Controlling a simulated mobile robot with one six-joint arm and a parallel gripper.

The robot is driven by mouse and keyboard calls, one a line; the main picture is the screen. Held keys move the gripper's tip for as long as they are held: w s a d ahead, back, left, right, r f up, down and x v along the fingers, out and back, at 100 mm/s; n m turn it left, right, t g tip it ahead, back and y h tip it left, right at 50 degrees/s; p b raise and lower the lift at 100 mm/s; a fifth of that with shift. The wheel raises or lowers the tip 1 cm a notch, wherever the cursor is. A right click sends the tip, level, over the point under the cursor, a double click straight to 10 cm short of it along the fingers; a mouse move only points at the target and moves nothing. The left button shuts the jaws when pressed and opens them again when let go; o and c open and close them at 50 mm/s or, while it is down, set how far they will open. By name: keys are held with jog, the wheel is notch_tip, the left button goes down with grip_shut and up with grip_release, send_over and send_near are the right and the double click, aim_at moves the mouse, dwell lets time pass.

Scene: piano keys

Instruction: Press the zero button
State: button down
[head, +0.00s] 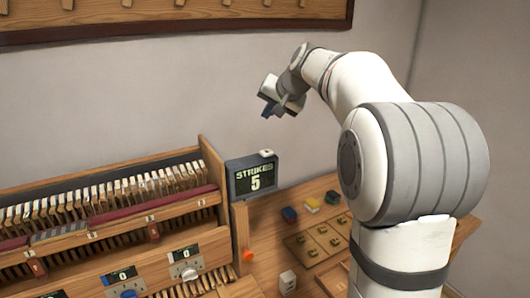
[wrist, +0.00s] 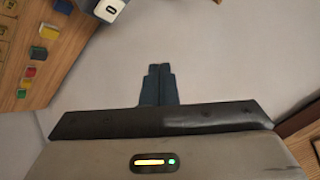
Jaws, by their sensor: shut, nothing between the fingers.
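A small white button (head: 266,153) sits on top of the dark display box (head: 252,177), which reads STRIKES 5. In the wrist view a white button with a dark oval mark like a zero (wrist: 111,10) shows at the top edge, partly cut off. It appears to be the same button. My gripper (head: 267,109) is raised in front of the wall, above the display box and clear of it. In the wrist view its dark fingers (wrist: 159,68) are together with nothing between them, pointing at bare wall.
The piano action (head: 110,200) with its row of hammers fills the left. Coloured blocks, including a blue one (head: 289,214), lie on the wooden bench right of the display. A white block (head: 287,281) stands in front. A wooden board (head: 180,12) hangs above. Air around my gripper is free.

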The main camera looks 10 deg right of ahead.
aim_at(269, 153)
jog(key=shift+f+b, duration=3.3)
jog(key=shift+f, duration=1.05)
jog(key=shift+f, duration=0.1)
jog(key=shift+f+b, duration=0.3)
jog(key=shift+b, duration=0.1)
jog(key=shift+f+b, duration=0.4)
jog(key=shift+f, duration=0.05)
jog(key=shift+r, duration=0.1)
jog(key=shift+r+p, duration=0.7)
jog(key=shift+r, duration=0.1)
notch_tip(269, 153, up, 5)
jog(key=p, duration=0.4)
